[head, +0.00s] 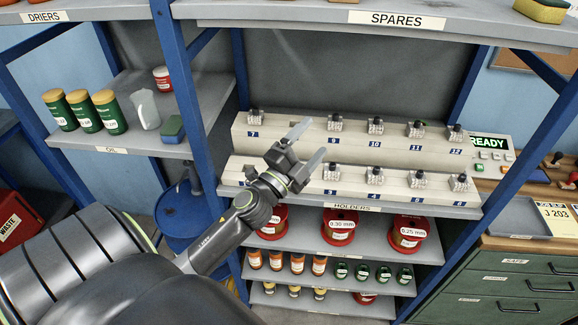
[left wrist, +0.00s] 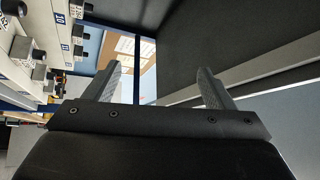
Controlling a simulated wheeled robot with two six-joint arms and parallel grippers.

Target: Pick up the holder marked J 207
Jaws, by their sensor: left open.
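Several small electrode holders with black knobs stand in two rows on a cream stepped rack in the head view. The back row includes the holder at 9 (head: 335,122), the holder at 10 (head: 375,125) and the holder at 11 (head: 415,129). The front row includes the holder at 4 (head: 374,175). I cannot read J 207 on any of them. My left gripper (head: 307,147) is open and empty in front of the rack's left half, hiding part of it. In the left wrist view its fingers (left wrist: 160,85) are apart, with holders at the left edge. My right gripper is not in view.
Below the rack are shelves with red spools (head: 340,226) and small bottles. A blue post (head: 195,110) stands left of the rack. Green canisters (head: 85,112) stand on the left shelf. A grey tray (head: 518,222) and a J 203 card (head: 556,214) lie at right.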

